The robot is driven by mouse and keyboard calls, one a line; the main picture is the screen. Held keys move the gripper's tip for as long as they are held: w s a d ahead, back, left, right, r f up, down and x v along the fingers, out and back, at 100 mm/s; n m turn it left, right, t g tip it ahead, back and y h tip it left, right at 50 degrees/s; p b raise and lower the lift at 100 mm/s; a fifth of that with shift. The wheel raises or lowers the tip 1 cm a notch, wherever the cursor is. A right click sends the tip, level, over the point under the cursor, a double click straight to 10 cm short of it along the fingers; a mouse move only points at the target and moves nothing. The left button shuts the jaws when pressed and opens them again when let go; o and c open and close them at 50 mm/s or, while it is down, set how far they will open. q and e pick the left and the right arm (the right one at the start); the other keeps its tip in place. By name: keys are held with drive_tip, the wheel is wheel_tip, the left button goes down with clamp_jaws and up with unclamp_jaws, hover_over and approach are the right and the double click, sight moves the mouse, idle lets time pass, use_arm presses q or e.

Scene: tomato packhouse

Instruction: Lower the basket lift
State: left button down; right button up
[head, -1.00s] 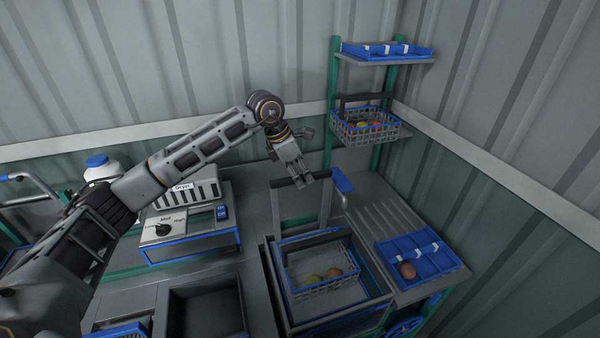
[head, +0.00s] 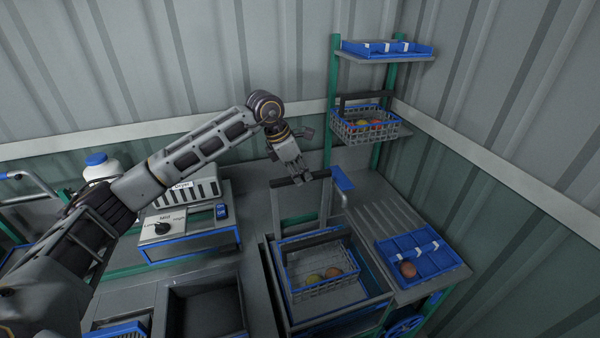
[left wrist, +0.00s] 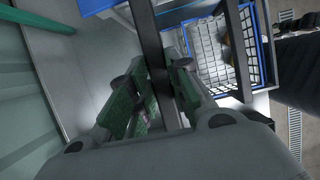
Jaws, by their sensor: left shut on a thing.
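The basket lift has a grey upright frame (head: 276,212) with a dark handle bar (head: 280,183) across its top. Its wire basket (head: 322,288) has a blue rim, holds a few tomatoes, and sits in the blue-edged tank (head: 378,292). My left gripper (head: 302,177) is shut on the handle bar from above. In the left wrist view the dark bar (left wrist: 148,30) runs between the fingers (left wrist: 158,66), and the wire basket (left wrist: 212,55) shows beyond. My right gripper is not in view.
A blue tray (head: 425,262) with one tomato lies right of the tank. A blue lever or spout (head: 342,180) is close right of the handle. A rack with a second basket (head: 365,130) stands behind. The dryer (head: 185,205) is at left.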

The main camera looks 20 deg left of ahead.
use_arm(q)
wheel_tip(320, 180, down, 18)
drive_tip(key=b, duration=1.2)
drive_tip(key=shift+f, duration=0.2)
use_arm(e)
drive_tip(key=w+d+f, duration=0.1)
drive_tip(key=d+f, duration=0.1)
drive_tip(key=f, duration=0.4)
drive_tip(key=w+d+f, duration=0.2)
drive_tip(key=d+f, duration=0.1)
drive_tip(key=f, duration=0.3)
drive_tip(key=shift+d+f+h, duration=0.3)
use_arm(q)
drive_tip(key=shift+s+f, duration=0.1)
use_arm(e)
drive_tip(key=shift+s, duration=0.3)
use_arm(q)
drive_tip(key=c, duration=1.3)
unclamp_jaws()
drive_tip(key=v, duration=1.2)
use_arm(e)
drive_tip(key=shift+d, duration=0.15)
